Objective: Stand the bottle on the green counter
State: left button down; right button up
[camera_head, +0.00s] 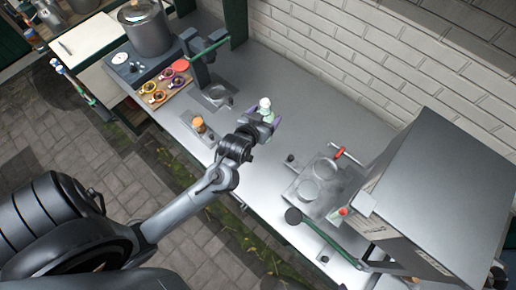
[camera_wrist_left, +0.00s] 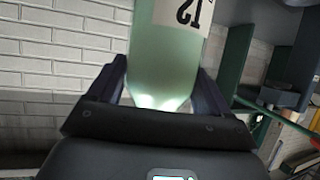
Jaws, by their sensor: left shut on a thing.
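The pale green bottle (camera_head: 265,105) has a whitish top and is held above or at the grey metal counter (camera_head: 262,66); I cannot tell whether its base touches. My left gripper (camera_head: 263,118) is shut on it, with purple-tinted fingers around it. In the left wrist view the bottle (camera_wrist_left: 168,62) sits between the two dark fingers (camera_wrist_left: 163,90), and a white label with "12" shows upside down in that picture. The counter's top looks grey, not green. My right gripper is not in view.
A small orange-topped jar (camera_head: 198,124) stands left of the gripper. A tray of small cups (camera_head: 164,84) and a large pot (camera_head: 147,28) are further left. A big metal box machine (camera_head: 440,185) stands at the right. Counter behind the bottle is clear up to the white brick wall (camera_head: 340,45).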

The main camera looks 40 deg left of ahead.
pick_arm(q)
jog(key=f, duration=0.4)
jog(key=s+f, duration=0.1)
jog(key=f, duration=0.2)
jog(key=shift+s, duration=0.1)
jog(key=shift+f, duration=2.4)
grip_release()
jog(key=shift+f, duration=0.15)
